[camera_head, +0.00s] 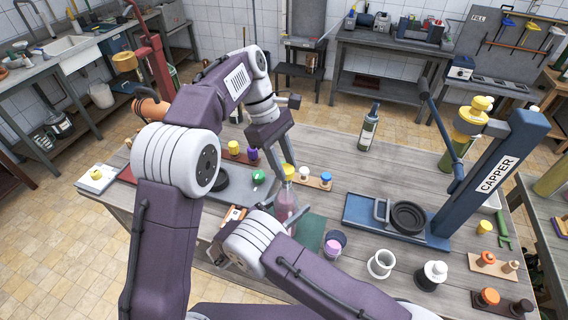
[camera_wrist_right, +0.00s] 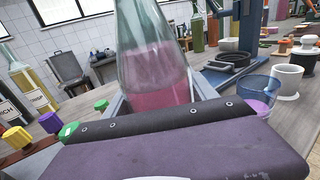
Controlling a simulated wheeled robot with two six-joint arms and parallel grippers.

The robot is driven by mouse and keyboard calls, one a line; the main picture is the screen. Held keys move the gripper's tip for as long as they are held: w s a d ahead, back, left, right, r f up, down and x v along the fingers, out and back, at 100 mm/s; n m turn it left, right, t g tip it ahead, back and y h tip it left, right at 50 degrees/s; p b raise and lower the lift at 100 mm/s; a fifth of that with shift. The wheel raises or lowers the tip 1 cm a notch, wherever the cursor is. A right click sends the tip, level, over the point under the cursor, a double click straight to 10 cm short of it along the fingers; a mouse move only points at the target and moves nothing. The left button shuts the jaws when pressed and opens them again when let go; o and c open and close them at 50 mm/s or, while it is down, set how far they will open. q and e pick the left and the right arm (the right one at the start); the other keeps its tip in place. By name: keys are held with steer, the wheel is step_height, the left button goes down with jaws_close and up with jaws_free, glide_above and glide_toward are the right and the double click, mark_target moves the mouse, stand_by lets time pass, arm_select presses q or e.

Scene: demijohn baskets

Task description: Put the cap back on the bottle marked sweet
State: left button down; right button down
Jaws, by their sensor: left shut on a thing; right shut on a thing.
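A clear bottle of pink liquid (camera_head: 286,205) stands upright near the middle of the table, and it fills the middle of the right wrist view (camera_wrist_right: 153,65). My right gripper (camera_wrist_right: 165,100) is shut around its body; in the head view my arm partly hides this grip. My left gripper (camera_head: 285,160) points down over the bottle's mouth, shut on a yellow cap (camera_head: 289,170). The cap is at the top of the neck; I cannot tell whether it is seated or just above. No word is readable on the bottle.
Caps on strips stand close by: yellow (camera_head: 234,147), purple (camera_head: 252,153), green (camera_head: 259,176), white (camera_head: 305,172) and blue (camera_head: 326,177). A blue capper (camera_head: 490,175) stands at right. Cups and stoppers crowd the front right.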

arm_select(q)
steer(key=m+g+y, duration=0.1)
steer(key=m, duration=0.4)
steer(key=shift+w+d, duration=0.1)
steer(key=c, duration=1)
jaws_free()
steer(key=shift+c, duration=0.2)
